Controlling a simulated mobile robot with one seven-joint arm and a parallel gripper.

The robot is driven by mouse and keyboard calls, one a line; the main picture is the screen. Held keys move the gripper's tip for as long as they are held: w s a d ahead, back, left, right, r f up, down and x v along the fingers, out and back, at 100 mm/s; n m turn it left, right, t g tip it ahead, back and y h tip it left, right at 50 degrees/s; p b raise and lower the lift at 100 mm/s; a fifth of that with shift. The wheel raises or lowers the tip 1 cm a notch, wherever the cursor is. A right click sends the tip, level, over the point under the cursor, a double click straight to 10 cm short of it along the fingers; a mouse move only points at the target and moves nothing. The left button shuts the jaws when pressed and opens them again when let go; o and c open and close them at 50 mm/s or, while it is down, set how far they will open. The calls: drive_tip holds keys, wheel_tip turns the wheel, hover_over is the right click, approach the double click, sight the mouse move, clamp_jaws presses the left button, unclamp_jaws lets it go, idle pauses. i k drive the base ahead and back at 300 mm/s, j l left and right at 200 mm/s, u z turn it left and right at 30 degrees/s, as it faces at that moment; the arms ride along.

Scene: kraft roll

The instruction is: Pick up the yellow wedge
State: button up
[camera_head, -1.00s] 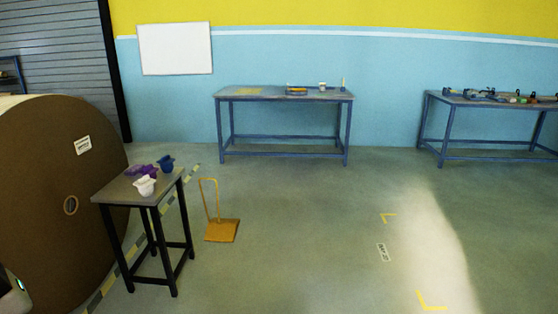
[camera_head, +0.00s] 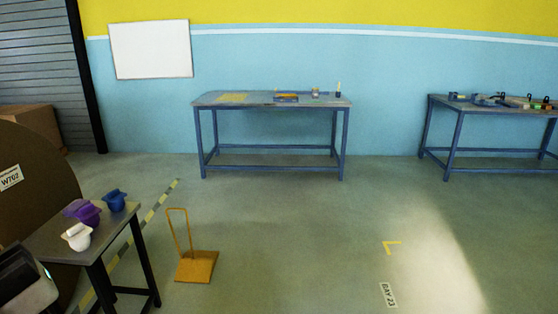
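A yellow-orange wedge (camera_head: 197,267) with an upright loop handle (camera_head: 179,230) stands on the floor, right of the small dark-legged table (camera_head: 58,240). It is upright and nothing touches it. Part of my own arm or gripper (camera_head: 30,282) shows at the lower left edge, left of the wedge and well apart from it. Its fingertips cannot be made out, so I cannot tell whether it is open or shut.
A large brown roll (camera_head: 30,200) stands at the left. Blue workbenches (camera_head: 270,160) stand along the wall. The floor right of the wedge is clear.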

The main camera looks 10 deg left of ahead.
sight(195, 266)
drive_tip(key=i, duration=1.25)
drive_tip(key=i+l+u, duration=0.1)
drive_tip(key=i+u, duration=0.15)
drive_tip(key=i, duration=0.35)
drive_tip(key=i+l+u, duration=0.2)
drive_tip(key=i, duration=0.35)
drive_tip(key=i+l+u, duration=0.3)
drive_tip(key=i+u, duration=0.2)
drive_tip(key=i+l+u, duration=0.45)
drive_tip(key=i+l, duration=0.05)
